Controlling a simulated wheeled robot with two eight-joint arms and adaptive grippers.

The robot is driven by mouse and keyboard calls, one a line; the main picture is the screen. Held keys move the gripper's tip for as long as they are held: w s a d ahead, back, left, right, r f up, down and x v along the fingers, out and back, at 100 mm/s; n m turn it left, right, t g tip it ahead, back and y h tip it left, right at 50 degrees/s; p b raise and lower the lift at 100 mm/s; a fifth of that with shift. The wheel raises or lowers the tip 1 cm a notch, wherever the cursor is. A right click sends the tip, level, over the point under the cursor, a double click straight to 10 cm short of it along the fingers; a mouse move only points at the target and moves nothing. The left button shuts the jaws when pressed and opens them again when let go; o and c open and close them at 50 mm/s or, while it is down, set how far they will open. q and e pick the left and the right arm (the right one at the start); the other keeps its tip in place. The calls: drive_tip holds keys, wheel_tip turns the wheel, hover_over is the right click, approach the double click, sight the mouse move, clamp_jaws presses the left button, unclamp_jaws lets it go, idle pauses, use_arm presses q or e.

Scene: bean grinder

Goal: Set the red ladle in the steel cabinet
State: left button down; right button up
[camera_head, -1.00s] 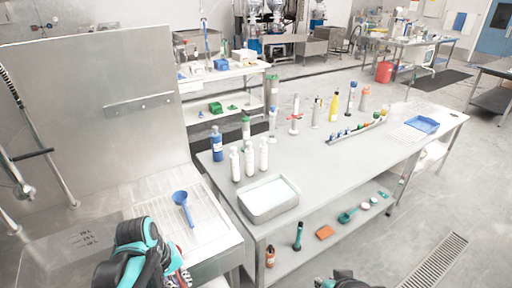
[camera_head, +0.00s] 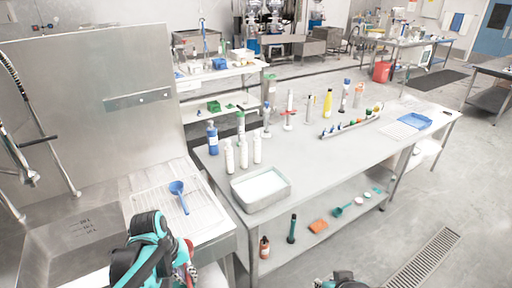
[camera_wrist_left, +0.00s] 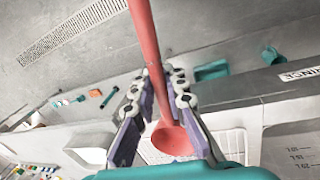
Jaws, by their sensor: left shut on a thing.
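My left gripper (camera_wrist_left: 157,92) is shut on the red ladle (camera_wrist_left: 172,138) in the left wrist view. The ladle's long handle runs up between the two fingers, and its round bowl shows nearer the camera. In the head view my left gripper (camera_head: 180,272) is at the bottom, in front of the sink counter, and the ladle is mostly hidden by it. My right gripper (camera_head: 342,280) is only partly in view at the bottom edge, and its fingers cannot be made out. I cannot tell which steel unit in view is the steel cabinet.
A blue ladle (camera_head: 179,195) lies on the sink's drainboard (camera_head: 150,200). A steel table (camera_head: 330,160) to the right carries white bottles (camera_head: 243,154), a metal tray (camera_head: 235,191) and a bottle row. Its lower shelf holds small items. The floor at right is clear, with a drain grate (camera_head: 425,260).

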use_arm(q)
drive_tip(key=w+d+f+m+b, duration=0.1)
drive_tip(key=w+f+m, duration=0.3)
drive_tip(key=f, duration=0.5)
drive_tip(key=shift+w+d+f+g, duration=0.25)
drive_tip(key=shift+w+g, duration=0.15)
drive_tip(key=shift+w, duration=0.55)
use_arm(e)
drive_tip(key=shift+w+f, duration=0.1)
drive_tip(key=shift+f, duration=0.55)
use_arm(q)
drive_tip(key=shift+r, duration=0.15)
